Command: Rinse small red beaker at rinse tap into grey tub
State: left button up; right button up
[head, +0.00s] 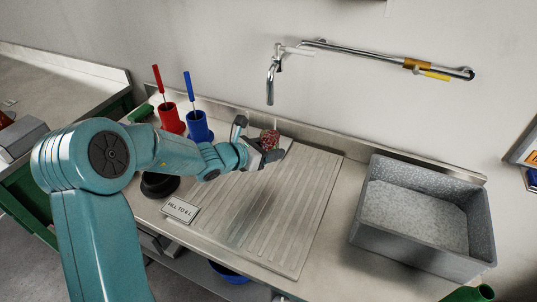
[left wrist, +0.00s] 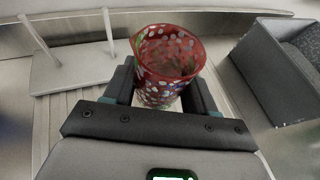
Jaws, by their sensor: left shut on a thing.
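The small red beaker (head: 269,139) is speckled with pale spots. My left gripper (head: 264,153) is shut on it above the back of the ribbed draining board. In the left wrist view the beaker (left wrist: 168,68) sits between the two fingers with its open mouth toward the camera; whether it holds liquid I cannot tell. The rinse tap (head: 271,84) hangs from the wall above and behind the beaker, apart from it. No water shows at its spout. The grey tub (head: 364,211) stands to the right on the bench, with a pale speckled floor. My right gripper is not in view.
A red pot (head: 170,119) and a blue pot (head: 198,128) with handled tools stand behind my left arm. A "FILL TO 6 L" sign (head: 181,209) lies at the front left. A wall rail (head: 380,56) runs above. The ribbed board (head: 285,215) has free room before the tub.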

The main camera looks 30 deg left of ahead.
aim_at(269, 133)
pick_arm(q)
jog(key=shift+r, duration=0.7)
jog(key=shift+r+p, duration=1.5)
jog(key=shift+r, duration=0.7)
jog(key=shift+f, duration=0.1)
